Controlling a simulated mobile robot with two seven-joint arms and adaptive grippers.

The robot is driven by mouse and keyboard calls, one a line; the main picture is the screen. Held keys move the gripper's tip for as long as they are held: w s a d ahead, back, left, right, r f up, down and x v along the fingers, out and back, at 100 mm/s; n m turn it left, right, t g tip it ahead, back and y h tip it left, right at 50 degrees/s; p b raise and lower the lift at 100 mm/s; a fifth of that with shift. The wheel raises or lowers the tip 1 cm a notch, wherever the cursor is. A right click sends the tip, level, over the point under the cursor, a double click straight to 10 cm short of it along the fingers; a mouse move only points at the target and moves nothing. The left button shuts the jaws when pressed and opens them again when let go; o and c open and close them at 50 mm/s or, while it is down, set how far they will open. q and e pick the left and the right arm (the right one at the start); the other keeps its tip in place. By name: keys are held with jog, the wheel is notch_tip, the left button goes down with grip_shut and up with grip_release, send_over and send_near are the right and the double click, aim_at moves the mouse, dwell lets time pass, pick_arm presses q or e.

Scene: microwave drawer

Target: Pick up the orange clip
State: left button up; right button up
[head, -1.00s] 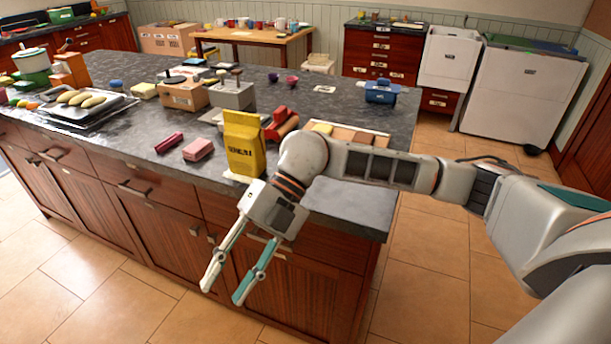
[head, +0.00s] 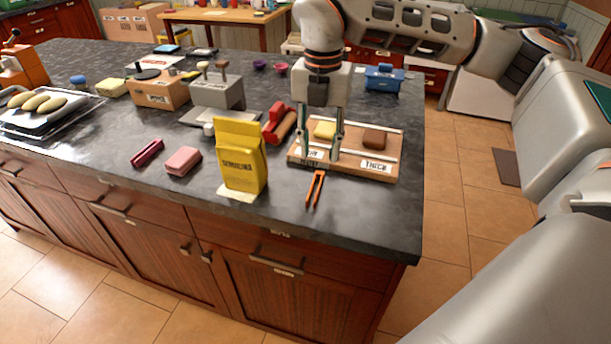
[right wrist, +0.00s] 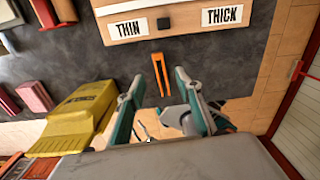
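The orange clip (head: 316,187) lies on the dark countertop, just in front of a wooden board and right of a yellow bag. Its two prongs point toward the counter's front edge. In the right wrist view the clip (right wrist: 169,85) shows just beyond the fingertips, with nothing covering it. My right gripper (head: 320,150) points down, open and empty. In the head view its fingertips overlap the board's front part, a little above the clip; their exact height is hard to tell. It also shows in the right wrist view (right wrist: 156,80). My left gripper is not in view.
The wooden board (head: 393,160) has labels "THIN" and "THICK" and blocks on it. The yellow bag (head: 240,158) stands upright to the left. A pink block (head: 183,161) and dark red block (head: 147,153) lie farther left. Counter right of the clip is clear.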

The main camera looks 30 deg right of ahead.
aim_at(318, 173)
jog(key=shift+f, duration=0.55)
jog(key=shift+s+f, duration=0.35)
jog(key=shift+f, duration=0.35)
jog(key=f, duration=0.3)
jog(key=shift+w+a+f, duration=0.15)
jog(key=shift+w+f, duration=0.1)
jog(key=shift+f, duration=0.65)
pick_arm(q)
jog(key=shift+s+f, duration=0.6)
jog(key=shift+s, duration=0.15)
pick_arm(e)
jog(key=c, duration=0.8)
